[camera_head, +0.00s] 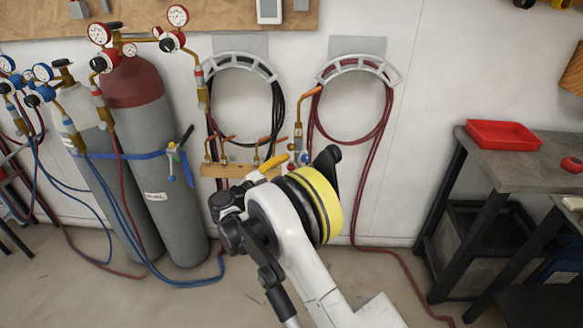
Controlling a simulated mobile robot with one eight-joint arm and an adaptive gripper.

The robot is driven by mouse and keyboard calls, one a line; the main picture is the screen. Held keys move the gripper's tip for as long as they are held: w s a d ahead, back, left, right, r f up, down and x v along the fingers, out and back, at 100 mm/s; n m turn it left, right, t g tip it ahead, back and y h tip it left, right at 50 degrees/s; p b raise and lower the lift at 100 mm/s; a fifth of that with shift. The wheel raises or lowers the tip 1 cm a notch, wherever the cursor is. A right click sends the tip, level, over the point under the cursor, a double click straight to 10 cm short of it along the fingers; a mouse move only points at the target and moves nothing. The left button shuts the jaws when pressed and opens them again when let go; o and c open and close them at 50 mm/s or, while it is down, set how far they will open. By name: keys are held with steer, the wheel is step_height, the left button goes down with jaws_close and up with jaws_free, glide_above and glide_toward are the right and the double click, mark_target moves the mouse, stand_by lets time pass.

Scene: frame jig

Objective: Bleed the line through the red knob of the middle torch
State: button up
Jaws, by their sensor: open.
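A short wooden rack (213,171) on the wall holds brass torches. The left torch (207,152) and the right torch (299,130) rise at its two ends. The middle torch (256,157) stands between them, with its lower part close to a yellow piece (274,165) at my arm's edge. I cannot make out its red knob for certain at this size. My gripper (228,207) appears as dark jointed parts left of my white and yellow arm, below the rack in the picture. No held object shows. Its fingertips are hard to separate, and my arm hides part of the rack.
Two grey gas cylinders (172,172) with gauges stand at left, tied by a blue strap (125,155). A black hose coil (278,105) and a red hose coil (388,105) hang on the wall. A dark workbench (500,170) with a red tray (500,136) stands at right.

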steer(key=v, duration=1.1)
steer(key=shift+s+a, duration=0.25)
steer(key=shift+a, duration=0.05)
